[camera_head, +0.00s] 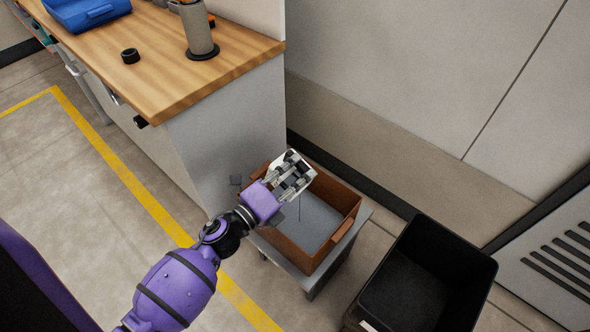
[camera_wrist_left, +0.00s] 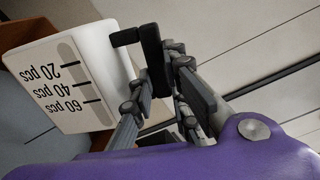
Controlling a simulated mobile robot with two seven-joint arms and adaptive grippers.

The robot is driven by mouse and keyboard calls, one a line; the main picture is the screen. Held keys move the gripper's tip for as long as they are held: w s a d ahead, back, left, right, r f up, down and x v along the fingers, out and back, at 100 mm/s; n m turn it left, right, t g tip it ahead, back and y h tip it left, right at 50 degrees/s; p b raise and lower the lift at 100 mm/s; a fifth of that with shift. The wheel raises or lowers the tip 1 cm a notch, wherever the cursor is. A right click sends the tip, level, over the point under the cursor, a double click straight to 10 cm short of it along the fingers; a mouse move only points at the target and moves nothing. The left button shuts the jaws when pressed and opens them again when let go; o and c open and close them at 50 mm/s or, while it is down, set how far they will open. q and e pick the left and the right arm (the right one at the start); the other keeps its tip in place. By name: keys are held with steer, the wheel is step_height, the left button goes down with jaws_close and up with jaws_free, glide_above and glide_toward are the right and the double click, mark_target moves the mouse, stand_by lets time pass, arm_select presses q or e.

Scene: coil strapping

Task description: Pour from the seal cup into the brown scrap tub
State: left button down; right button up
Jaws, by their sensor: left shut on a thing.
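The seal cup (camera_head: 308,174) is white and is over the back left part of the brown scrap tub (camera_head: 343,200). In the left wrist view the cup (camera_wrist_left: 95,50) shows a scale with 20, 40 and 60 pcs upside down in the picture. My left gripper (camera_head: 287,181) is shut on the cup's black handle (camera_wrist_left: 151,55), and the cup looks tilted. The cup's contents are hidden. The visible tub floor is grey and looks bare. My right gripper is not in view.
The brown tub stands on a small grey stand (camera_head: 318,279) beside the wooden-topped bench (camera_head: 180,85). A black bin (camera_head: 425,285) is to its right. On the bench are a blue tray (camera_head: 85,12), a grey cylinder (camera_head: 197,32) and a small black ring (camera_head: 130,56). A wall rises behind.

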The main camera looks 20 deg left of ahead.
arm_select(q)
steer(key=shift+s+d, duration=0.1)
steer(key=shift+d, duration=0.1)
stand_by(0.3)
steer(key=shift+s+d+f+m, duration=0.1)
steer(key=shift+s+d+m, duration=0.1)
steer(key=shift+d+m, duration=0.4)
steer(key=shift+b, duration=0.3)
steer(key=shift+s+d+f+m+b, duration=0.25)
steer(key=shift+d+m, duration=0.2)
steer(key=shift+m, duration=0.25)
steer(key=shift+r, duration=0.1)
stand_by(0.5)
